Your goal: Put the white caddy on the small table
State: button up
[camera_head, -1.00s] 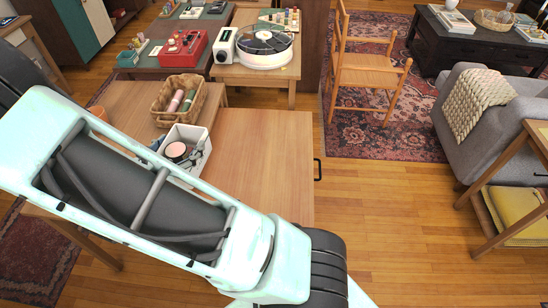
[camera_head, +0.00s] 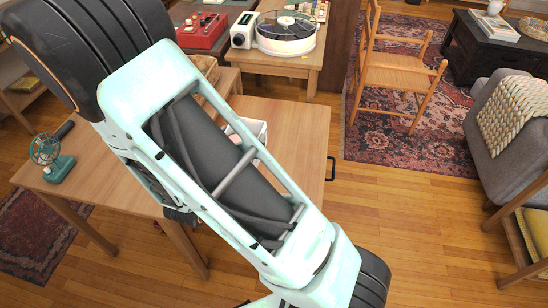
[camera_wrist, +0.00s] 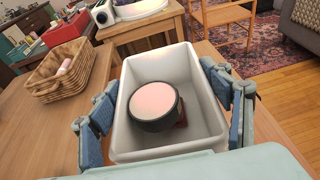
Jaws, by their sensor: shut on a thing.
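The white caddy (camera_wrist: 190,147) is an open rectangular bin in the wrist view. It holds a round dark-rimmed thing with a pale pink top (camera_wrist: 154,102). My gripper (camera_wrist: 163,130) has a blue-padded finger on each side of the caddy and is shut on it. In the head view my arm covers most of the caddy; a white corner (camera_head: 260,128) shows above the wooden table (camera_head: 303,130). I cannot tell whether it touches the tabletop. A small wooden side table (camera_head: 516,250) stands at the right edge, partly out of frame.
A wicker basket (camera_wrist: 62,72) is left of the caddy. A turntable (camera_head: 286,35) and a white device (camera_head: 243,32) stand on another small table behind. A green fan (camera_head: 50,158) sits at the left. A chair (camera_head: 395,70) and grey armchair (camera_head: 500,125) flank open floor.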

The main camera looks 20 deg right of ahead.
jog(key=shift+n+t+y, duration=0.3)
jog(key=shift+n+y, duration=0.1)
jog(key=shift+y, duration=0.2)
jog(key=f+b, duration=0.2)
jog(key=f, duration=0.1)
jog(key=f+b, duration=0.1)
jog(key=shift+s+f, duration=0.15)
jog(key=shift+s, duration=0.2)
jog(key=shift+w+d+f+b, duration=0.7)
jog(key=shift+w+d+f, duration=0.45)
jog(key=shift+w+f, duration=0.95)
jog(key=shift+w+d+f+b, duration=0.65)
jog(key=shift+w+d+f, duration=0.5)
jog(key=shift+w+f, duration=0.95)
jog(key=shift+w+d+f+b, duration=0.7)
jog(key=shift+w+d+f, duration=0.45)
jog(key=shift+w+f, duration=0.95)
jog(key=shift+s+f, duration=0.25)
jog(key=shift+f, duration=0.05)
jog(key=o, duration=0.9)
jog(key=shift+f, duration=0.15)
jog(key=o, duration=0.4)
